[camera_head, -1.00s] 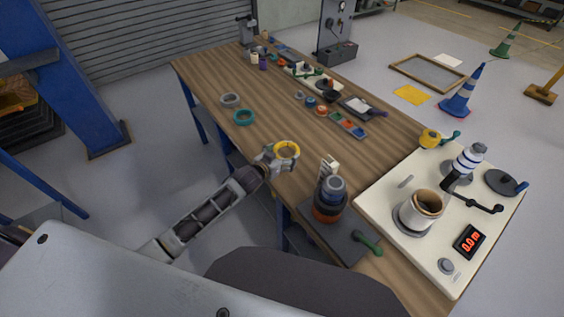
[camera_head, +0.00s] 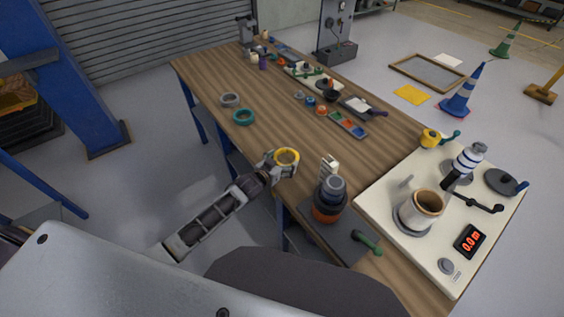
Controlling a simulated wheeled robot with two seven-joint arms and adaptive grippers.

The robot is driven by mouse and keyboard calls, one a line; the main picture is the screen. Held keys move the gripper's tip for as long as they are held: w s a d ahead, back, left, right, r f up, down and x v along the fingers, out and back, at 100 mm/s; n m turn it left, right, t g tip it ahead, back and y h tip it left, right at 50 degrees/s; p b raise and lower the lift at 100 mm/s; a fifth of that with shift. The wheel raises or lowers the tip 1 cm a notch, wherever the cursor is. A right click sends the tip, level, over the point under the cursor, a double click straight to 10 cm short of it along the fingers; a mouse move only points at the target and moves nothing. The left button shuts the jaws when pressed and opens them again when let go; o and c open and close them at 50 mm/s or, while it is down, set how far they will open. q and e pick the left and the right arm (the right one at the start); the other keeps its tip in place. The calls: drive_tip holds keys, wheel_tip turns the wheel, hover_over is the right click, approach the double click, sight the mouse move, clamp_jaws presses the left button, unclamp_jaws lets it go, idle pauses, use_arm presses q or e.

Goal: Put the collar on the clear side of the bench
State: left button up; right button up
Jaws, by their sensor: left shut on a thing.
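A yellow ring, which looks like the collar (camera_head: 287,155), is held at the near edge of the wooden bench (camera_head: 215,75). My left gripper (camera_head: 284,161) is shut on it, with the fingers around its side. I cannot tell how high the ring is above the bench top. A grey ring (camera_head: 230,100) and a teal ring (camera_head: 243,117) lie on the left part of the bench, with bare wood around them. My right gripper is not in view.
A dark mat with a stack of dark and orange rings (camera_head: 329,205) and a green-handled tool (camera_head: 367,242) is to the right. A cream board (camera_head: 385,208) carries a roller, a cup and a red display. Small parts and trays line the far edge.

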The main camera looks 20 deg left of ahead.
use_arm(q)
drive_tip(key=shift+s+f, duration=0.15)
drive_tip(key=shift+f, duration=0.35)
drive_tip(key=o, duration=0.7)
drive_tip(key=shift+o, duration=1)
drive_tip(key=shift+f, duration=0.25)
drive_tip(key=shift+s, duration=0.1)
drive_tip(key=shift+r, duration=0.45)
drive_tip(key=shift+s+a+r, duration=0.3)
drive_tip(key=shift+s+r, duration=0.45)
drive_tip(key=shift+s, duration=0.15)
drive_tip(key=v, duration=0.9)
drive_tip(key=shift+s+r, duration=0.2)
